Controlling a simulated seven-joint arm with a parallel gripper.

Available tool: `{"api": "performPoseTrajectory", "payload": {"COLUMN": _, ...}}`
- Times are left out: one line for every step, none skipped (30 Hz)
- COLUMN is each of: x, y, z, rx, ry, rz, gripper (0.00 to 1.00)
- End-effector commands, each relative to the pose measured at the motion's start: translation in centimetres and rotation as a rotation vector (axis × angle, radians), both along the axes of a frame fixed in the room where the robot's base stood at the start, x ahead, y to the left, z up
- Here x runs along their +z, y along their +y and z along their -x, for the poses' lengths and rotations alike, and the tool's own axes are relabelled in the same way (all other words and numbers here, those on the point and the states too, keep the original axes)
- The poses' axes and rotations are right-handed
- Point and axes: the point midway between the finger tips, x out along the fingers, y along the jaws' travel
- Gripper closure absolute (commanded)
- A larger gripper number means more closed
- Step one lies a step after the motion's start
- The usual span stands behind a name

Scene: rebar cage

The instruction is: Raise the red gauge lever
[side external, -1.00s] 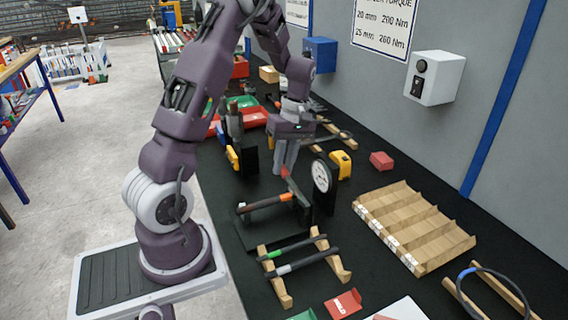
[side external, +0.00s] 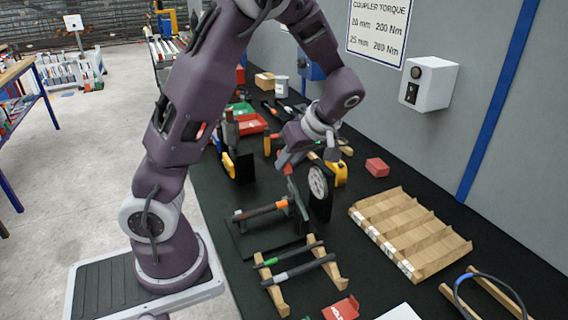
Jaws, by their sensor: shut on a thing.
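The red gauge lever (side external: 288,169) rises from a black fixture that has a round white dial gauge (side external: 318,182) on its right side. Only a small red part of the lever shows; the rest is dark or covered. My gripper (side external: 284,160) is shut on the lever's upper end, its fingers tilted down to the left. A dark bar with an orange band (side external: 260,210) lies across the fixture in front of the gauge.
A wooden rack with two bars (side external: 296,267) stands in front of the fixture. A slotted wooden tray (side external: 410,232) and a red block (side external: 377,167) lie to the right. A yellow tool (side external: 340,173) is close behind the gauge. A white wall box (side external: 428,83) hangs at right.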

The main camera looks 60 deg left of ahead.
Motion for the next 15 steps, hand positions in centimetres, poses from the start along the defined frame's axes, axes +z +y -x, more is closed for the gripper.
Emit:
{"api": "performPoseTrajectory", "payload": {"x": 0.3, "y": -0.6, "z": -0.1, "rx": -0.010, "ry": 0.001, "rz": -0.042, "gripper": 1.00}}
{"api": "performPoseTrajectory", "payload": {"x": 0.5, "y": -0.9, "z": -0.1, "rx": -0.009, "ry": 0.000, "rz": -0.068, "gripper": 1.00}}
{"api": "performPoseTrajectory", "payload": {"x": 0.7, "y": -1.3, "z": -0.1, "rx": -0.009, "ry": 0.001, "rz": -0.102, "gripper": 1.00}}
{"api": "performPoseTrajectory", "payload": {"x": 0.9, "y": -1.6, "z": -0.1, "rx": -0.009, "ry": 0.000, "rz": -0.126, "gripper": 1.00}}
{"api": "performPoseTrajectory", "payload": {"x": 1.0, "y": -1.9, "z": -0.1, "rx": -0.007, "ry": 0.001, "rz": -0.150, "gripper": 1.00}}
{"api": "performPoseTrajectory", "payload": {"x": 1.2, "y": -2.3, "z": -0.1, "rx": -0.007, "ry": 0.001, "rz": -0.179, "gripper": 1.00}}
{"api": "performPoseTrajectory", "payload": {"x": 1.3, "y": -2.5, "z": -0.1, "rx": -0.007, "ry": 0.001, "rz": -0.201, "gripper": 1.00}}
{"api": "performPoseTrajectory", "payload": {"x": 1.4, "y": -2.8, "z": -0.1, "rx": -0.006, "ry": 0.001, "rz": -0.221, "gripper": 1.00}}
{"api": "performPoseTrajectory", "payload": {"x": 1.6, "y": -3.1, "z": -0.1, "rx": -0.006, "ry": 0.000, "rz": -0.247, "gripper": 1.00}}
{"api": "performPoseTrajectory", "payload": {"x": 1.7, "y": -3.3, "z": -0.1, "rx": -0.005, "ry": 0.001, "rz": -0.265, "gripper": 1.00}}
{"api": "performPoseTrajectory", "payload": {"x": 1.7, "y": -3.6, "z": -0.1, "rx": -0.005, "ry": -0.001, "rz": -0.282, "gripper": 1.00}}
{"api": "performPoseTrajectory", "payload": {"x": 1.8, "y": -3.8, "z": -0.1, "rx": -0.005, "ry": 0.001, "rz": -0.303, "gripper": 1.00}}
{"api": "performPoseTrajectory", "payload": {"x": 1.9, "y": -4.0, "z": -0.1, "rx": -0.004, "ry": 0.000, "rz": -0.318, "gripper": 1.00}}
{"api": "performPoseTrajectory", "payload": {"x": 1.9, "y": -4.2, "z": -0.1, "rx": -0.004, "ry": -0.001, "rz": -0.331, "gripper": 1.00}}
{"api": "performPoseTrajectory", "payload": {"x": 2.0, "y": -4.4, "z": -0.1, "rx": -0.003, "ry": -0.001, "rz": -0.347, "gripper": 1.00}}
